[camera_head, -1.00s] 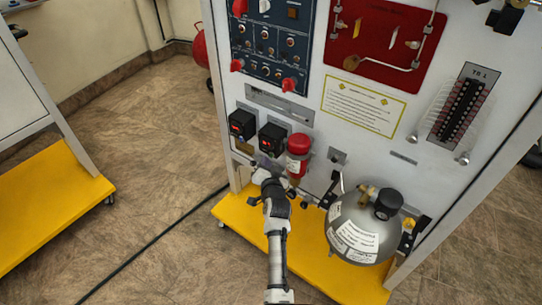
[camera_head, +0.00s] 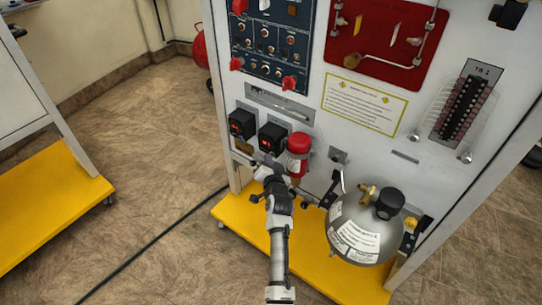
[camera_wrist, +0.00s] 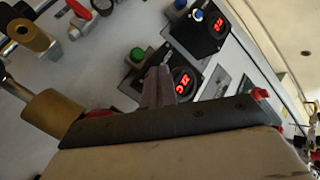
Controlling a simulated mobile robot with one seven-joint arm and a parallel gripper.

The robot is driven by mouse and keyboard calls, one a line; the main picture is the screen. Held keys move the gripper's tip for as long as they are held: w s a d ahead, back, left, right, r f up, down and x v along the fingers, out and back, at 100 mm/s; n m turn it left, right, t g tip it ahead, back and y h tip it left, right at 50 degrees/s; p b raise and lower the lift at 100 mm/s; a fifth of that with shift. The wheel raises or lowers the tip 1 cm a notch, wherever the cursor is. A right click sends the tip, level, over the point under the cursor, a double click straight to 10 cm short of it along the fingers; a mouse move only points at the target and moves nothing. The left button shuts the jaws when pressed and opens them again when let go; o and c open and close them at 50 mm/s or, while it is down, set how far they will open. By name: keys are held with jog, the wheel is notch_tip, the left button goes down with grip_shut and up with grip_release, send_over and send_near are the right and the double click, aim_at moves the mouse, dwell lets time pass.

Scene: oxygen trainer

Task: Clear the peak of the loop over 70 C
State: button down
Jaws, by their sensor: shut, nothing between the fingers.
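Two black box-shaped meters with red digital displays sit side by side low on the white panel, a left one (camera_head: 242,124) and a right one (camera_head: 272,138). In the wrist view, one meter (camera_wrist: 210,30) is at the upper right and the other (camera_wrist: 185,82) is just beyond my fingers; their digits are too small to read surely. A green button (camera_wrist: 137,55) is by the nearer meter, and a blue button (camera_wrist: 198,15) is on the farther one. My gripper (camera_head: 268,162) is shut and empty, just below the right meter. Its fingertips (camera_wrist: 159,70) partly cover the nearer meter; contact cannot be told.
A grey tank (camera_head: 362,230) sits on the yellow base (camera_head: 290,262) farther right. In the wrist view, brass fittings (camera_wrist: 55,115) are at the left. Open floor lies left of the panel.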

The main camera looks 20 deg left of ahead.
jog(key=shift+w, duration=0.15)
dwell(0.3)
jog(key=shift+r, duration=0.1)
jog(key=shift+s+a+p, duration=0.2)
jog(key=shift+s+p, duration=0.35)
jog(key=shift+s, duration=0.2)
jog(key=shift+w, duration=0.15)
jog(key=shift+w+d+b, duration=0.15)
jog(key=shift+w+b, duration=0.1)
jog(key=shift+b, duration=0.15)
jog(key=shift+w+d+b, duration=0.15)
jog(key=shift+w+b, duration=0.2)
dwell(0.4)
jog(key=shift+s, duration=0.15)
dwell(0.3)
jog(key=shift+s+a+p, duration=0.3)
jog(key=shift+s+p, duration=0.3)
jog(key=shift+p, duration=0.05)
